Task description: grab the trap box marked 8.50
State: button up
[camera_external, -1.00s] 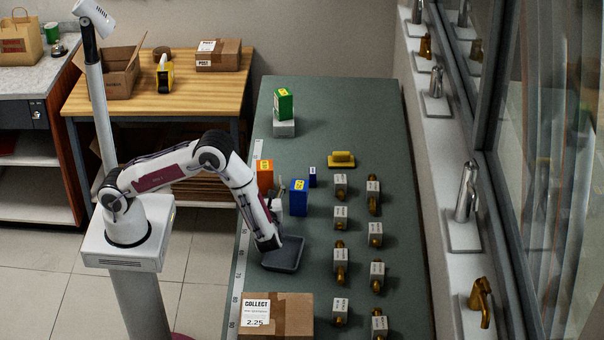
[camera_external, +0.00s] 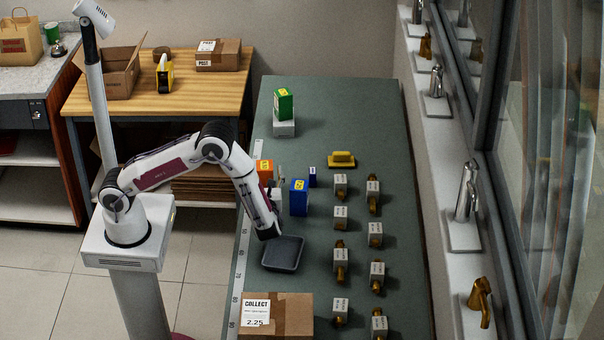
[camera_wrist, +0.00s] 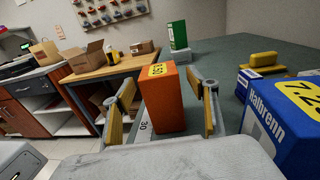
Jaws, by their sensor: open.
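An orange box (camera_external: 265,172) stands upright on the green bench; in the wrist view the orange box (camera_wrist: 162,104) has a yellow label on top that I cannot read surely. A blue box (camera_external: 299,198) stands to its right; in the wrist view the blue box (camera_wrist: 272,120) shows "Halbrenn" and a label starting 7.2. A green box (camera_external: 283,103) stands on a grey block farther back, its marking too small to read. My gripper (camera_external: 278,190) is open and empty, low over the bench. In the wrist view its fingers (camera_wrist: 168,100) appear either side of the orange box, which looks ahead of them.
A dark tray (camera_external: 283,253) lies just in front of my gripper, with a cardboard carton (camera_external: 290,312) nearer the camera. A yellow-handled tool (camera_external: 341,159) and a small blue box (camera_external: 312,177) lie behind.

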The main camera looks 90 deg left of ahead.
jog(key=shift+s+a, duration=0.15)
jog(key=shift+a, duration=0.95)
jog(key=c, duration=1.3)
